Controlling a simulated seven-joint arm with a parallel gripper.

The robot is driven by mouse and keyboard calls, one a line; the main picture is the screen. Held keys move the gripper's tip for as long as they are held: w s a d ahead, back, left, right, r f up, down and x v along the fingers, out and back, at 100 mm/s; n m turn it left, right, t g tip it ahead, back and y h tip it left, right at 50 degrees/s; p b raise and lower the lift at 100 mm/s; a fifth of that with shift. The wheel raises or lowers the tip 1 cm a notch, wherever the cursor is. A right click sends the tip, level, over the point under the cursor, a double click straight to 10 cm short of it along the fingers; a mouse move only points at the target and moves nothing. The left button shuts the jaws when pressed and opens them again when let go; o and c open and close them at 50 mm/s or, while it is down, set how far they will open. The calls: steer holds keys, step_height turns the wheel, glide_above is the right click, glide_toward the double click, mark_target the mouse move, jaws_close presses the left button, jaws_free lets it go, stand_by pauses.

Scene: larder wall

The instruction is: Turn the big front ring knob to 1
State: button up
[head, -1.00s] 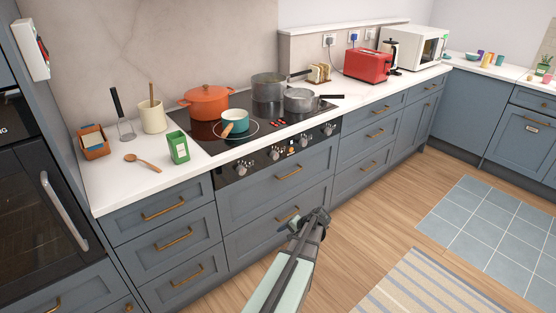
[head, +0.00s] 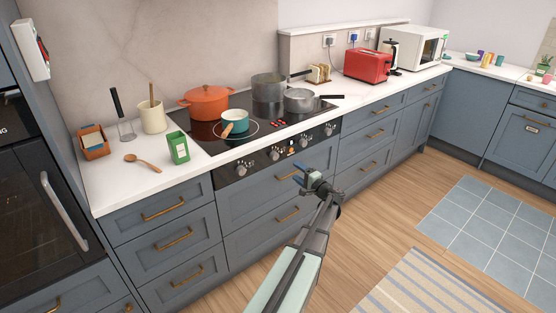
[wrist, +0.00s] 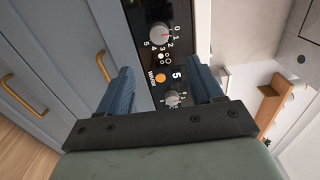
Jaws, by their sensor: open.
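The black control panel (head: 285,154) on the hob's front edge carries several silver knobs in a row. In the wrist view one knob (wrist: 160,35) has a white 0 to 5 scale; its pointer faces the 0 and 1 side, but I cannot tell the exact mark. A second knob (wrist: 173,97) lies farther down, towards my gripper's base in the picture. Which knob is the big front ring one is unclear. My gripper (head: 304,174) is open and empty, in front of the panel; its fingers (wrist: 160,82) are apart and frame an orange light (wrist: 160,77).
An orange pot (head: 206,101), a teal saucepan (head: 235,121) and grey pans (head: 300,100) stand on the hob. A green box (head: 178,148) stands on the counter to the left. Drawer handles (head: 291,173) stick out below the panel.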

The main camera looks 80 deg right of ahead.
mark_target(276, 157)
steer(key=x, duration=1.3)
steer(key=shift+w+d+f, duration=0.1)
steer(key=shift+w+d, duration=0.15)
steer(key=shift+w, duration=0.05)
steer(key=c, duration=1.1)
